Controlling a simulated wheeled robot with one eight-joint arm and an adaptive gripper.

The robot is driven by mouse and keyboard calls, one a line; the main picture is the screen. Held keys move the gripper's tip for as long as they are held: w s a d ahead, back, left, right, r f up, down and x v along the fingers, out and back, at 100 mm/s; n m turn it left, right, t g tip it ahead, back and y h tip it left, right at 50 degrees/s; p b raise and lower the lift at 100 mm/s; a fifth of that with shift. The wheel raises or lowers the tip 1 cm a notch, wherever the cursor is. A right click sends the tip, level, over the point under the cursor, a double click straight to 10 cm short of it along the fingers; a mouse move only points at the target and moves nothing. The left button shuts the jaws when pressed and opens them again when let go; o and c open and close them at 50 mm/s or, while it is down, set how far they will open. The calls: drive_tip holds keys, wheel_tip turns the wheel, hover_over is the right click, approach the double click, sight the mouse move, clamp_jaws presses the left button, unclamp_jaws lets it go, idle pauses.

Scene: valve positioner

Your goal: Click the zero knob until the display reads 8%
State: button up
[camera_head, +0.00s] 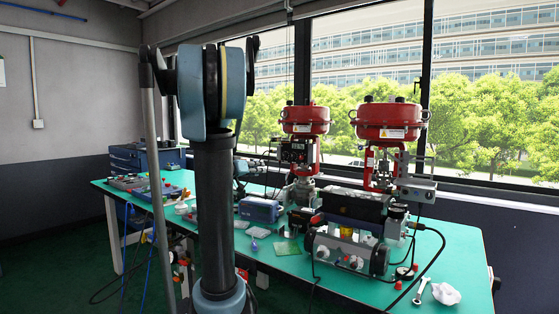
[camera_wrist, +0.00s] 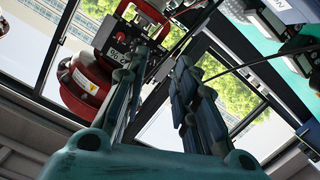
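The valve positioner (camera_head: 296,153) is a black box with a small display and controls, on the left red valve actuator (camera_head: 305,119) on the bench. In the wrist view its lit display (camera_wrist: 118,52) shows pale digits, tilted and too small to read surely. I cannot pick out the zero knob in either view. My gripper (camera_wrist: 157,68) has its two dark teal fingers spread apart, with nothing between them. The positioner shows beyond the left finger, which partly covers it.
A black cable hangs at the right. Windows stand behind the bench.

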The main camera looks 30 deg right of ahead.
drive_tip(key=w+d+r+h, duration=0.1)
drive_tip(key=w+d+r, duration=0.2)
drive_tip(key=w, duration=0.1)
approach(283, 156)
drive_tip(key=shift+t, duration=0.3)
drive_tip(key=x, duration=0.8)
drive_tip(key=shift+s+f, duration=0.15)
drive_tip(key=shift+s, duration=0.1)
drive_tip(key=shift+c, duration=0.2)
clamp_jaws()
